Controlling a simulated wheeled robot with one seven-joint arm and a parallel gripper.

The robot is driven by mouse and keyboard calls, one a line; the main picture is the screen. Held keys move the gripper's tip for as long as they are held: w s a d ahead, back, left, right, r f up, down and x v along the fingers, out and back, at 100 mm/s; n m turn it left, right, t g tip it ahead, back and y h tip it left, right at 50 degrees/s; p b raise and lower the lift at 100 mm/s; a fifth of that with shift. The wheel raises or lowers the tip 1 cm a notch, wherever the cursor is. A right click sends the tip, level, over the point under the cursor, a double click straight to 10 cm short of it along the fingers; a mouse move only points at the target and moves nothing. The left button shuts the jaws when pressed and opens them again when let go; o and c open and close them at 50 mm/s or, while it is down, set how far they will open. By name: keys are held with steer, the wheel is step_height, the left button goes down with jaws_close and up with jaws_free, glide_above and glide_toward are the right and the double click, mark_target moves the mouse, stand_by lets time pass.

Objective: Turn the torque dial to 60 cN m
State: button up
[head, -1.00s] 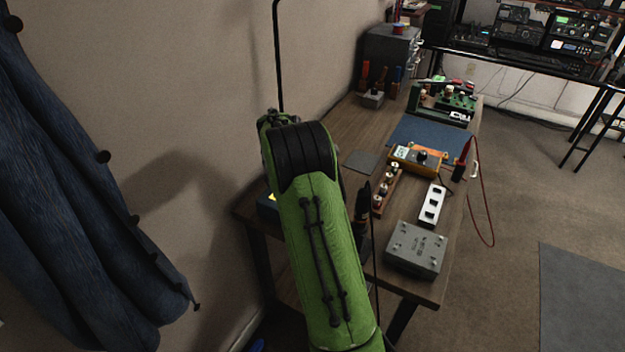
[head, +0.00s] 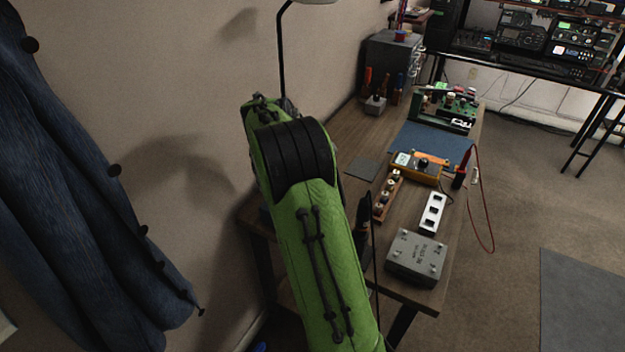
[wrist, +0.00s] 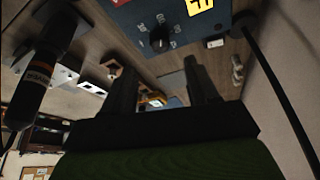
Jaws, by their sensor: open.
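In the wrist view a dark blue box (wrist: 118,18) fills the top, with a black dial (wrist: 159,39) on its face and pale markings around it. A yellow label (wrist: 200,6) is on the same face. My gripper (wrist: 158,66) is open, with its two dark fingers apart and nothing between them. The dial appears beyond the fingertips, between their lines, and apart from them. In the head view my green arm hides the gripper and nearly all of the blue box.
A black tool handle (wrist: 40,75) hangs at the left of the wrist view; it also shows beside my arm in the head view (head: 362,222). A grey box (head: 416,257), white socket strip (head: 433,214), knob board (head: 388,194) and orange meter (head: 418,167) lie on the bench.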

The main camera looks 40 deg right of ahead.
steer(key=p+v, duration=0.1)
steer(key=v, duration=0.6)
steer(key=shift+p, duration=0.3)
steer(key=shift+r, duration=0.15)
steer(key=s+a+r+n+t+y+p, duration=0.25)
steer(key=s+a+r+n, duration=0.45)
steer(key=s+a+r, duration=0.4)
steer(key=s+a+f+n+t+y, duration=0.2)
steer(key=s+a+f+n, duration=0.1)
steer(key=s+a+n, duration=0.7)
steer(key=s+a, duration=0.2)
steer(key=s, duration=0.2)
steer(key=shift+s+a+f+t, duration=0.2)
steer(key=shift+a+f+t, duration=0.05)
steer(key=shift+t, duration=0.1)
